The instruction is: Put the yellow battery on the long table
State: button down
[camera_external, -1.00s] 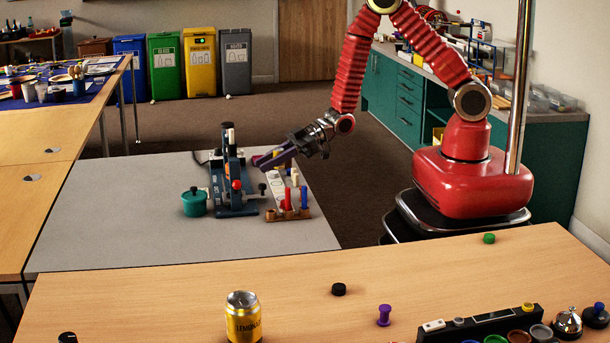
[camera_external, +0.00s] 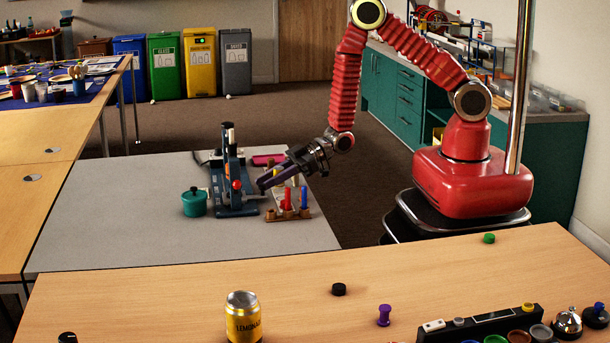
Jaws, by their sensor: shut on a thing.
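My gripper (camera_external: 268,182) is low over the right part of the grey table, between the blue device and the wooden rack. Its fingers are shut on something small. A small yellow patch (camera_external: 276,172) shows at the fingers and looks like the yellow battery; most of it is hidden. The wooden rack (camera_external: 278,215) holds upright red, blue and white pieces just in front of the gripper. A long wooden table (camera_external: 180,295) runs across the foreground.
The blue device (camera_external: 232,190) and a teal pot (camera_external: 194,202) stand left of the gripper. A pink item (camera_external: 268,159) lies behind it. On the front table are a lemonade can (camera_external: 243,318), a black cap (camera_external: 339,289) and a purple spool (camera_external: 384,315). The grey table's left side is clear.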

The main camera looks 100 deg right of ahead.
jog(key=shift+f, duration=0.6)
jog(key=shift+f, duration=0.2)
jog(key=c, duration=1.4)
grip_release()
jog(key=shift+c, duration=0.2)
jog(key=v, duration=1.3)
jog(key=shift+s+d+r, duration=0.1)
jog(key=shift+s+d, duration=0.05)
jog(key=shift+s, duration=0.25)
